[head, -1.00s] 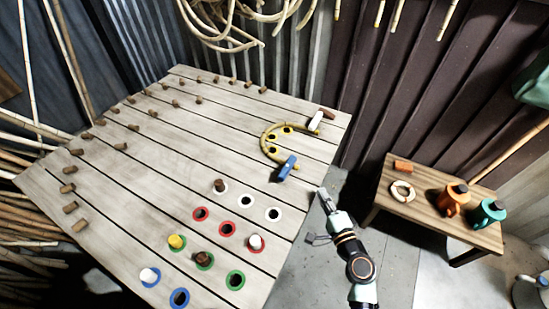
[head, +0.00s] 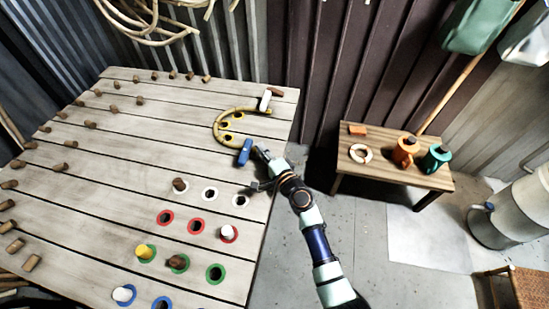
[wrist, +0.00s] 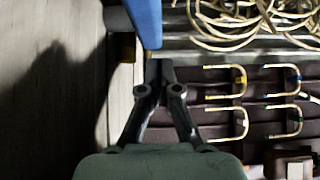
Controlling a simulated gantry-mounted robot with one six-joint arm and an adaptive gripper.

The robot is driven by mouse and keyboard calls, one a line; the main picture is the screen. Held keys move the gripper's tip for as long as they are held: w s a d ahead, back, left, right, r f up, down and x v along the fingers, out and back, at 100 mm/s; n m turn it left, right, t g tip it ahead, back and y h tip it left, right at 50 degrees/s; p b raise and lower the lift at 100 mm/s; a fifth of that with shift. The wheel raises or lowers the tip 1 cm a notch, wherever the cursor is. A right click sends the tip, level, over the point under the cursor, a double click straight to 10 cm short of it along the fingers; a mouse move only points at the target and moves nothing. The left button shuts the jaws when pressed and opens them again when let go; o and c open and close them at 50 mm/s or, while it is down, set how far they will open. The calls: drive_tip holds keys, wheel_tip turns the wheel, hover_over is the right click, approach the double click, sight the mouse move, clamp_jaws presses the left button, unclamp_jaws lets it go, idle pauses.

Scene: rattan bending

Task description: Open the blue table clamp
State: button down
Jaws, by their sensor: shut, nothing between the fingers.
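The blue table clamp (head: 244,152) sits near the right edge of the slatted table (head: 120,200), at the near end of the yellow curved form (head: 217,130). It also shows large at the top of the wrist view (wrist: 146,18). My gripper (head: 259,150) is at the table's right edge, just right of the clamp. In the wrist view the fingertips (wrist: 158,64) are together, with nothing between them, close beside the clamp's lower end. I cannot tell whether they touch it.
A white clamp (head: 265,100) stands at the form's far end. Pegs and coloured ring holes (head: 195,227) cover the table's near part. Floor between the tables is clear.

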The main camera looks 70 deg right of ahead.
drive_tip(key=shift+w+a, duration=0.15)
drive_tip(key=shift+w, duration=0.65)
drive_tip(key=shift+f+y+b, duration=0.15)
drive_tip(key=shift+y+b, duration=0.15)
drive_tip(key=shift+b, duration=0.15)
